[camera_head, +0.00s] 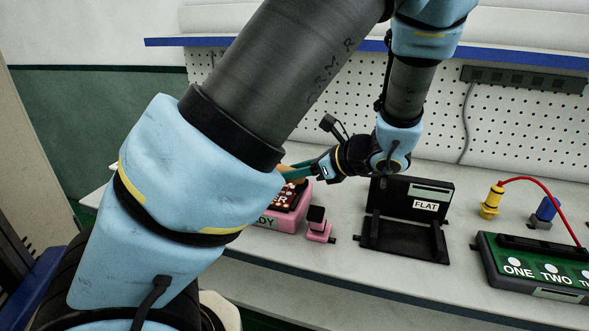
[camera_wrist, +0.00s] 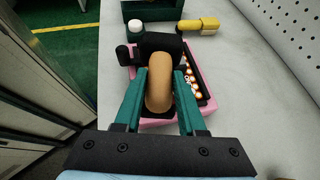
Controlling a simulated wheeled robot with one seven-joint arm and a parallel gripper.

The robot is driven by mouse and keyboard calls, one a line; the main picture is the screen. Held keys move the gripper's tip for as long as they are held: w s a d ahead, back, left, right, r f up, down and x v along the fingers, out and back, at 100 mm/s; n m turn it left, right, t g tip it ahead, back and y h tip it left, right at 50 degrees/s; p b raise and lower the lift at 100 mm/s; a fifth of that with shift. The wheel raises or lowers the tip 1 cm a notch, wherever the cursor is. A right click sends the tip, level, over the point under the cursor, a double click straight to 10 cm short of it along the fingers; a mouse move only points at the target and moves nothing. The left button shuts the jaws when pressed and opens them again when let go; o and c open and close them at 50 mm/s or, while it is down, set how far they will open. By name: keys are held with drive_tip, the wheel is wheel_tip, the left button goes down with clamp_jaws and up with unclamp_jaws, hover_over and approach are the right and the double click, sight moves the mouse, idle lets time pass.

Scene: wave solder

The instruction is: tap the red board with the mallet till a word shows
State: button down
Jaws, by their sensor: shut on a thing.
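My gripper (camera_wrist: 160,88) is shut on the mallet's tan handle (camera_wrist: 158,90) in the wrist view. The mallet's black head (camera_wrist: 160,43) shows past the fingertips, above or on the board; I cannot tell if it touches. The board (camera_wrist: 196,82), with red-edged white marks, sits in a pink box (camera_wrist: 196,124). In the head view the pink box (camera_head: 290,220) is partly hidden behind my arm, and the board (camera_head: 291,196) shows a few white letters, too covered to read whole. My gripper (camera_head: 298,172) is above it there; the mallet is mostly hidden.
A pink block with a black top (camera_head: 318,222) stands right of the box. A black stand marked FLAT (camera_head: 425,205) is beside it. A green box marked ONE, TWO (camera_head: 530,268) and a yellow plug (camera_head: 491,203) are farther right. A pegboard wall (camera_head: 500,125) closes the back.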

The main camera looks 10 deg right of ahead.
drive_tip(key=shift+f, duration=0.1)
wheel_tip(320, 180, down, 3)
drive_tip(key=shift+f+b, duration=0.15)
drive_tip(key=shift+b, duration=0.95)
wheel_tip(320, 180, up, 7)
drive_tip(key=p, duration=0.6)
drive_tip(key=shift+f+p, duration=0.15)
drive_tip(key=shift+p, duration=0.15)
drive_tip(key=shift+f, duration=0.15)
drive_tip(key=shift+f, duration=0.15)
drive_tip(key=shift+f+b, duration=0.8)
drive_tip(key=shift+f, duration=0.6)
